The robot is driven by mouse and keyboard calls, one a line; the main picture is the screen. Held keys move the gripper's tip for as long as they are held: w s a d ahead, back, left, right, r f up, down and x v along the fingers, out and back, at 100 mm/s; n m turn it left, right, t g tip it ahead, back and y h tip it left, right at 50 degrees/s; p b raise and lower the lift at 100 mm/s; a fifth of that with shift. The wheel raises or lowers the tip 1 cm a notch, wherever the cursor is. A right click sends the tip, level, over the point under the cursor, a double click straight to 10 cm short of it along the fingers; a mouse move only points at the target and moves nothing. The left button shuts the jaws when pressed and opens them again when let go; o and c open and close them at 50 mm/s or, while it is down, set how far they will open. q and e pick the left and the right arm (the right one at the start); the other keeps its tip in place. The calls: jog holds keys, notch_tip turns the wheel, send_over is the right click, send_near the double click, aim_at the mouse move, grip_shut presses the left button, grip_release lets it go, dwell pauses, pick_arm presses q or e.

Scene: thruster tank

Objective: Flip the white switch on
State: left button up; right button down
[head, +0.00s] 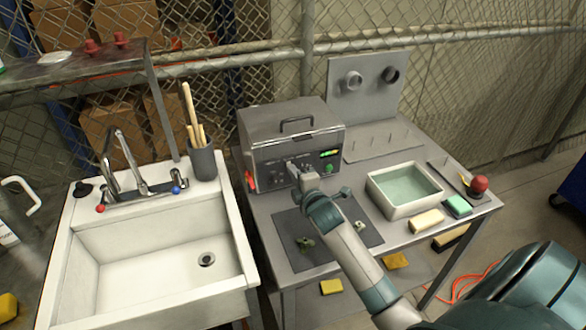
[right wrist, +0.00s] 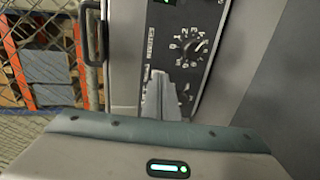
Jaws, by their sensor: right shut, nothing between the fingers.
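The grey metal tank machine (head: 290,132) stands on the table, with its control panel facing me. The panel also shows in the right wrist view (right wrist: 205,18), with a black numbered dial (right wrist: 191,49). My right gripper (head: 294,166) is shut and empty, with its fingertips up against or very close to the panel. In the right wrist view the shut fingers (right wrist: 157,76) cover part of the panel below the dial. I cannot make out the white switch clearly; the fingers may hide it. My left gripper is not in view.
A red part (head: 250,181) and a green knob (head: 328,168) sit at the panel's sides. A basin of liquid (head: 405,206) stands to the right, with sponges before it. A dark mat (head: 283,228) with small parts lies in front. A white sink (head: 80,232) is at left.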

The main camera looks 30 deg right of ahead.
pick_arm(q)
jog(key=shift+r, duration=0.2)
pick_arm(e)
jog(key=shift+w+d+f, duration=0.1)
jog(key=shift+w+d, duration=0.05)
jog(key=shift+w, duration=0.3)
